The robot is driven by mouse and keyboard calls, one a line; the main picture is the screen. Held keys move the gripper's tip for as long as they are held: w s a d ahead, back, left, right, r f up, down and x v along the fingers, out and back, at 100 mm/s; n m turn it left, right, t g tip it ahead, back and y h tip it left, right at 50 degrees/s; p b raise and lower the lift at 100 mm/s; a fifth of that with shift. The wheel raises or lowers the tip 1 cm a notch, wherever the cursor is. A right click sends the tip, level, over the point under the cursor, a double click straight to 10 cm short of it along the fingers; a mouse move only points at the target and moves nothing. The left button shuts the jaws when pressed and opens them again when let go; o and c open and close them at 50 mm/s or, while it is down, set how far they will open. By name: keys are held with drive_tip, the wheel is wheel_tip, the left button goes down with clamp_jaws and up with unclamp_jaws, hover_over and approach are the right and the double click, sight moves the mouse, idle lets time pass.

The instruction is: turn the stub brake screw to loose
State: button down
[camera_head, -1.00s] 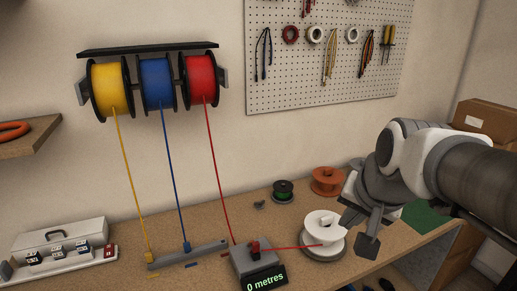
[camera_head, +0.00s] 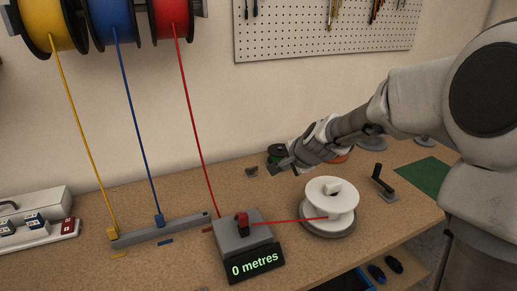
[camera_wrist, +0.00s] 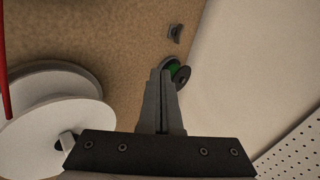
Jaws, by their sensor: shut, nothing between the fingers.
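A small dark grey piece (camera_head: 252,170) sits on the bench left of the green spool (camera_head: 277,150). It may be the stub brake screw, but I cannot tell its setting. In the wrist view the grey piece (camera_wrist: 175,33) is beyond my fingertips, and the green spool (camera_wrist: 181,72) is partly hidden behind them. My gripper (camera_head: 287,166) is shut and empty, reaching in from the right over the back of the bench. In the wrist view my gripper's fingers (camera_wrist: 163,75) are together, pointing toward the green spool. I cannot tell whether they touch it.
A white spool (camera_head: 331,194) stands in front of my gripper, with red wire running to a grey meter box (camera_head: 240,233) reading 0 metres. A black crank (camera_head: 383,180) stands right of it. An orange spool (camera_head: 339,159) is partly hidden behind my gripper. A pegboard (camera_head: 300,35) hangs behind.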

sight(256, 169)
drive_tip(key=shift+m+y, duration=0.3)
drive_tip(key=shift+m, duration=0.3)
drive_tip(key=x, duration=0.5)
drive_tip(key=b+x, duration=0.1)
drive_tip(key=x, duration=0.4)
drive_tip(key=b+x, duration=0.1)
drive_tip(key=x, duration=0.4)
drive_tip(key=shift+a, duration=0.45)
drive_tip(key=shift+w+a, duration=0.2)
drive_tip(key=shift+w, duration=0.3)
drive_tip(key=shift+w+a, duration=0.2)
drive_tip(key=shift+w, duration=0.25)
drive_tip(key=shift+w+a, duration=0.15)
drive_tip(key=shift+w, duration=0.35)
drive_tip(key=shift+w+a, duration=0.2)
drive_tip(key=shift+w, duration=0.3)
drive_tip(key=shift+w+d+n+y+b, duration=0.1)
drive_tip(key=shift+n+y+b, duration=0.35)
drive_tip(key=shift+b, duration=0.45)
drive_tip(key=shift+w+n+b, duration=0.1)
drive_tip(key=shift+n+b, duration=0.2)
drive_tip(key=shift+n, duration=0.05)
